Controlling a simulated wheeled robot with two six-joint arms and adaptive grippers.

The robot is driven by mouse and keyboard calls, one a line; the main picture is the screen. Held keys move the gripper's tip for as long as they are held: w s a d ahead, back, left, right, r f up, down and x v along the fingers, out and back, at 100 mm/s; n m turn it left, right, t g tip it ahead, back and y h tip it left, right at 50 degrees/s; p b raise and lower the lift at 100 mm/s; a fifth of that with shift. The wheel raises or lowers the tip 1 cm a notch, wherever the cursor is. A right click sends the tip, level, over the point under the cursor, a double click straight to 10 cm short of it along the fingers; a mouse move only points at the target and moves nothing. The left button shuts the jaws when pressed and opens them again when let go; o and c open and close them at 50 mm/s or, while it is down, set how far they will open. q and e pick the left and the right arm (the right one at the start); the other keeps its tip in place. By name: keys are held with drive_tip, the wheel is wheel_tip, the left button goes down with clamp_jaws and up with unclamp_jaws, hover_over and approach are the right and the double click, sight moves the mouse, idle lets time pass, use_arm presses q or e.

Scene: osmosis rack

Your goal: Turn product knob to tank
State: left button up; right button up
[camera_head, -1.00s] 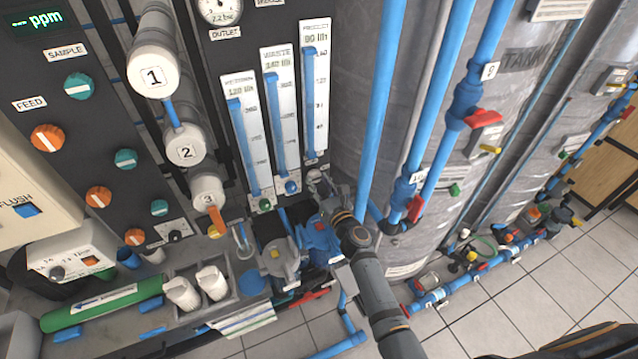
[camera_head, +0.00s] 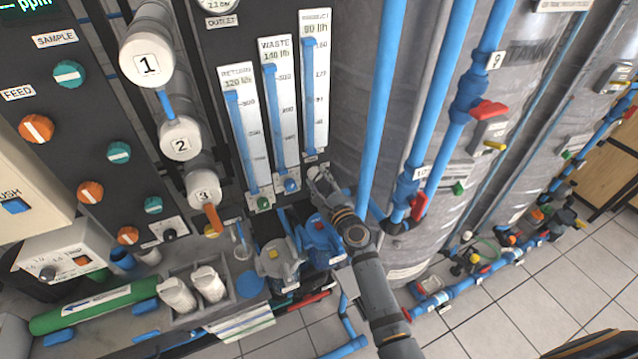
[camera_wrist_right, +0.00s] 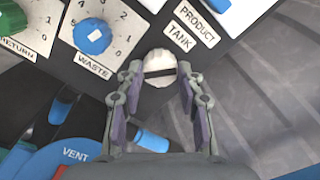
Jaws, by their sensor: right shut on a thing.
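The product knob (camera_wrist_right: 160,68) is round and white with a dark, nearly level bar across it. It sits on the dark panel beside the labels TANK (camera_wrist_right: 180,37) and PRODUCT (camera_wrist_right: 198,20) in the right wrist view. My right gripper (camera_wrist_right: 158,80) has its two fingers on either side of the knob and is shut on it. In the head view my right gripper (camera_head: 318,180) is at the panel below the product flow gauge (camera_head: 314,85), and it mostly hides the knob. My left gripper is not in view.
The blue waste knob (camera_wrist_right: 92,36) is close on the left.

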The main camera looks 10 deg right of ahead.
drive_tip(key=n+b, duration=0.1)
drive_tip(key=n, duration=0.3)
drive_tip(key=shift+f, duration=0.15)
drive_tip(key=shift+n+b, duration=0.8)
drive_tip(key=shift+n, duration=1.3)
drive_tip(key=o, duration=1.2)
drive_tip(key=s, duration=0.4)
drive_tip(key=s+d, duration=0.1)
drive_tip(key=s, duration=0.3)
drive_tip(key=s+d, duration=0.1)
drive_tip(key=s, duration=0.3)
drive_tip(key=shift+d, duration=0.15)
drive_tip(key=shift+w, duration=0.1)
